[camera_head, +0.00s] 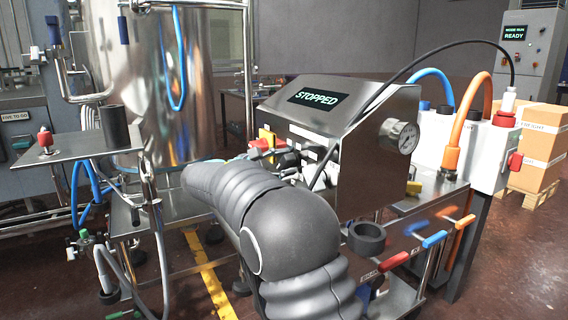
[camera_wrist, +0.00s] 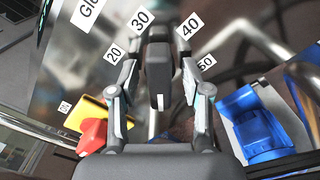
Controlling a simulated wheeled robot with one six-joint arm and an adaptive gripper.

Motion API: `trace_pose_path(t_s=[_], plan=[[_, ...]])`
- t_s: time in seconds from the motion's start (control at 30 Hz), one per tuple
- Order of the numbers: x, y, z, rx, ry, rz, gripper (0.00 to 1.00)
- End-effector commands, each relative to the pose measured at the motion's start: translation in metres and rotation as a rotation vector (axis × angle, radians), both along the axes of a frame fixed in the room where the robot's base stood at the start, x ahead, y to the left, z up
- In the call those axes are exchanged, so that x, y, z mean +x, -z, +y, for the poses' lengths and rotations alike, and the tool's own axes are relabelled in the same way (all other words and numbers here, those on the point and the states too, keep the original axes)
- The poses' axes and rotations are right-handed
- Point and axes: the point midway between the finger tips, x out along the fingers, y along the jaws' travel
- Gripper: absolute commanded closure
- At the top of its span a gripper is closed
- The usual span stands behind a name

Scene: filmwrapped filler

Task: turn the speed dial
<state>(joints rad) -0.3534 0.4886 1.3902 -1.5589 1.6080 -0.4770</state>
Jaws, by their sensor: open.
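The speed dial (camera_wrist: 158,58) is a dark knob with a raised grip bar, seen in the wrist view among white number tags 20, 30, 40 and 50. My gripper (camera_wrist: 159,84) is open, with one finger on each side of the knob. Gaps show between the fingers and the grip bar; I cannot tell whether they touch it deeper in. In the head view my gripper (camera_head: 284,157) is at the left face of the metal control box (camera_head: 365,150), where my arm hides much of the panel. The box's display (camera_head: 316,98) reads STOPPED.
A red knob on a yellow plate (camera_wrist: 92,132) and a blue fitting (camera_wrist: 256,122) flank my gripper. A gauge (camera_head: 403,136) is on the box's right side. A steel tank (camera_head: 200,70) stands behind. Hoses and coloured valve handles (camera_head: 434,239) are at right.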

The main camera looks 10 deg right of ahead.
Motion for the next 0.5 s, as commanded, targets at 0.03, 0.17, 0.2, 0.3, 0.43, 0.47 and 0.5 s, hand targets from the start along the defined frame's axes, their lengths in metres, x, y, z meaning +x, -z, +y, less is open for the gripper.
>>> trace_pose_path(t_s=[0.03, 0.17, 0.2, 0.3, 0.43, 0.47, 0.5], plan=[[0.0001, -0.0001, -0.0005, 0.0, 0.0, 0.0, 0.52], [0.0002, 0.0, -0.0005, 0.0, 0.0, 0.0, 0.52], [0.0002, 0.0, -0.0005, 0.0, 0.0, 0.0, 0.52], [0.0001, 0.0001, -0.0004, 0.0, 0.0, 0.0, 0.75], [0.0001, 0.0001, -0.0004, 0.0, 0.0, 0.0, 1.0], [0.0001, 0.0002, -0.0005, 0.0, 0.0, 0.0, 1.0], [0.0001, 0.0002, -0.0005, 0.0, 0.0, 0.0, 1.0]])
